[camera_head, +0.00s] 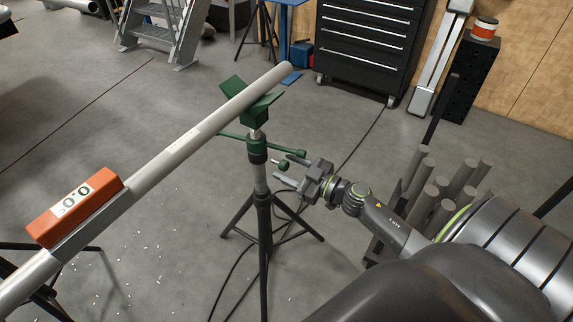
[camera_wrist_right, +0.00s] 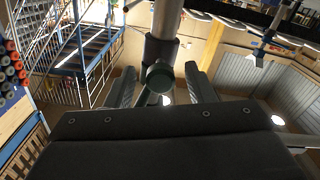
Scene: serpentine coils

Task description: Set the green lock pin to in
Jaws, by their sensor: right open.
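The green lock pin (camera_head: 284,165) is a short stub with a round knob, low on the green collar (camera_head: 256,150) of a tripod pipe stand. My right gripper (camera_head: 282,167) is open, with its fingers pointing at the collar and one on each side of the knob. In the right wrist view the dark round knob (camera_wrist_right: 159,75) sits between the two spread fingers (camera_wrist_right: 160,86), with a gap on both sides. How far the pin is pushed in is hard to tell. My left gripper is out of view.
A long grey pipe (camera_head: 190,138) rests in the stand's green V-head (camera_head: 252,101), with an orange level box (camera_head: 75,208) on it. A green T-bar (camera_head: 290,151) is just above the gripper.

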